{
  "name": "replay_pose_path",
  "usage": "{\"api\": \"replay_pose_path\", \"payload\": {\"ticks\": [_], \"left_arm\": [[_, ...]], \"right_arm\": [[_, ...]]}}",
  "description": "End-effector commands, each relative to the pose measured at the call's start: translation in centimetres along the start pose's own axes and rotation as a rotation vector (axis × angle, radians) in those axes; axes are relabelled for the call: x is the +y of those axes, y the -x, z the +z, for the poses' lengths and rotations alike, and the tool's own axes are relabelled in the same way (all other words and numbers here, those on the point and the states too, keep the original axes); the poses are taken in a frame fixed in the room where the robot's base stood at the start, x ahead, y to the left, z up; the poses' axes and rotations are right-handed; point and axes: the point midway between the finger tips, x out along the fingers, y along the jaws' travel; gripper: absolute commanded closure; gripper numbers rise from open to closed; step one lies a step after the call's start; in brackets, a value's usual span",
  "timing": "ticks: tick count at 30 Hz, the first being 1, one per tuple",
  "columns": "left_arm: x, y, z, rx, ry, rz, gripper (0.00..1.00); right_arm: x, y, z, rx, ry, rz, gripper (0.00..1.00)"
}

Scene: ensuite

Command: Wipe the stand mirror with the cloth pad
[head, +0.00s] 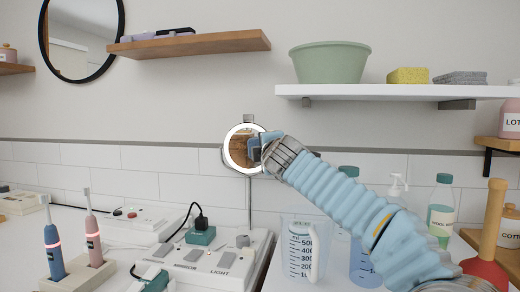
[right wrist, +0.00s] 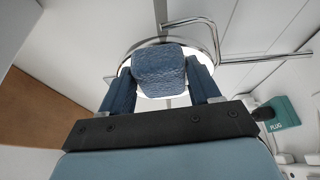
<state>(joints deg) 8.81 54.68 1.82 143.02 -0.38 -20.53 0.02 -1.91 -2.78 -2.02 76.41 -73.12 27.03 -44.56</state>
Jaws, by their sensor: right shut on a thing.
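My right gripper (head: 262,144) reaches in from the right and is in front of the mirror's right half. In the right wrist view my right gripper (right wrist: 160,85) is shut on the dark blue cloth pad (right wrist: 159,70), which covers much of the mirror's bright disc. The pad is at or very close to the glass; I cannot tell whether it touches. My left gripper is out of view.
Toothbrushes (head: 92,232) stand at the left. Bottles (head: 440,212) and a plunger (head: 490,235) stand at the right. A shelf (head: 390,92) hangs above my right arm.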

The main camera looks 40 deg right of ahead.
Motion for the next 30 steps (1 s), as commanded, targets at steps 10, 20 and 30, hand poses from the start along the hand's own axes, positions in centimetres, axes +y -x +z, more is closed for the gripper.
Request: {"api": "replay_pose_path", "payload": {"ticks": [10,20,30], "left_arm": [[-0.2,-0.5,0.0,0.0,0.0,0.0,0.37],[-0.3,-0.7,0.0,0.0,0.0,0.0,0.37],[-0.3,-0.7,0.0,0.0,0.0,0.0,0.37]], "right_arm": [[0.0,-1.0,-2.4,0.0,0.003,-0.001,0.62],[0.3,-1.6,-4.1,-0.001,0.003,0.0,0.62],[0.6,-2.6,-7.1,0.001,0.003,0.001,0.62]]}}
